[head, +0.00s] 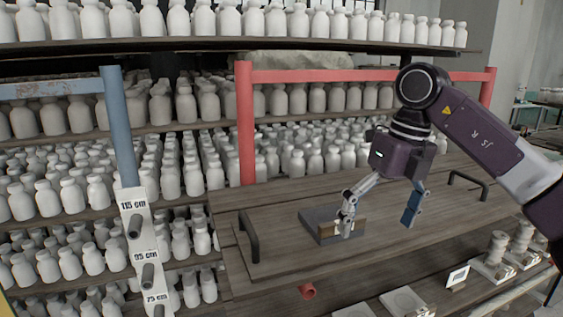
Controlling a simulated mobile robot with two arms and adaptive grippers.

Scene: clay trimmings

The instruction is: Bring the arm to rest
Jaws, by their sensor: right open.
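My right arm comes in from the right, and my right gripper (380,212) hangs over the wooden board. Its two fingers are spread wide and nothing is between them. The left fingertip is in front of a small brown block (329,231) on a flat dark grey tray (316,215); I cannot tell whether it touches the block. The other finger, with a blue pad, is over bare wood to the right. My left gripper is not in view.
The wooden board (290,262) has dark handles at left (252,243) and right (468,184). A small red cup-like piece (307,291) is at its front edge. Racks of white bottles stand behind and left; a height-marked post (137,225) stands front left. Spools (497,245) are at right.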

